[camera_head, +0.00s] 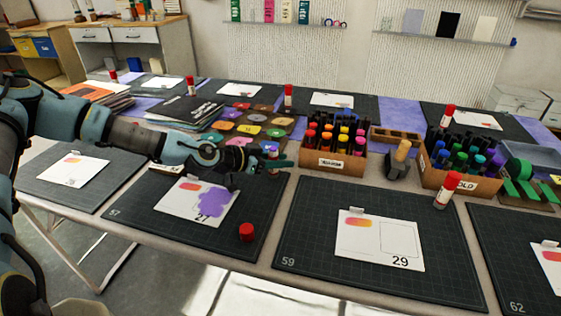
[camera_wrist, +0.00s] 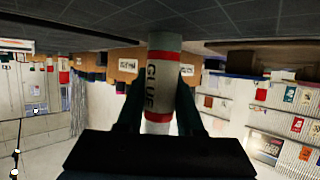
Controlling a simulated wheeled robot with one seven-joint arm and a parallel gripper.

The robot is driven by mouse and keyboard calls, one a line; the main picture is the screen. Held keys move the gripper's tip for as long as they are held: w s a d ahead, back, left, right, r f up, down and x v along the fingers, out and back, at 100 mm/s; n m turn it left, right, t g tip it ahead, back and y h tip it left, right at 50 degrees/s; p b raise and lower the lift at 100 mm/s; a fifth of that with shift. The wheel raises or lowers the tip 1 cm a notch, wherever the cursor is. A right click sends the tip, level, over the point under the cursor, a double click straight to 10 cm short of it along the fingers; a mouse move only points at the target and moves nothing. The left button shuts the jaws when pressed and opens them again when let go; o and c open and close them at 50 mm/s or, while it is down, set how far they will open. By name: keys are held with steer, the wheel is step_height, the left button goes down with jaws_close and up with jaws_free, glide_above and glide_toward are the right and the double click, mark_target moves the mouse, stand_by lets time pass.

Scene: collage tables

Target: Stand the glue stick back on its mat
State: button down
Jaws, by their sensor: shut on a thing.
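My gripper (camera_head: 276,161) is shut on a glue stick, and the wrist view shows it (camera_wrist: 162,75) between the two fingers (camera_wrist: 160,112). It has a pale grey barrel, red bands and the word GLUE. In the head view the glue stick (camera_head: 273,153) is small and partly covered by the fingers, near the back edge of the dark mat marked 57 (camera_head: 150,213). Whether its end touches a surface, I cannot tell. A loose red cap (camera_head: 246,232) is on that mat, at the front right. A card with a purple patch (camera_head: 187,208) lies on the same mat.
Mat 59 (camera_head: 310,240) to the right holds a card (camera_head: 379,240) and a capped glue stick (camera_head: 447,189).

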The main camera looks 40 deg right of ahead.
steer(key=shift+a+f, duration=0.15)
steer(key=shift+f, duration=0.4)
steer(key=c, duration=0.6)
jaws_free()
steer(key=shift+o, duration=0.2)
steer(key=shift+r, duration=0.15)
steer(key=shift+r+p, duration=0.6)
steer(key=shift+p, duration=0.1)
steer(key=v, duration=0.5)
steer(key=b+v, duration=0.1)
steer(key=v, duration=0.4)
steer(key=shift+w+a+r, duration=0.1)
steer(key=shift+a+r, duration=0.05)
steer(key=shift+r, duration=0.15)
steer(key=shift+w+a+r, duration=0.1)
steer(key=shift+a+r, duration=0.1)
steer(key=shift+a, duration=0.4)
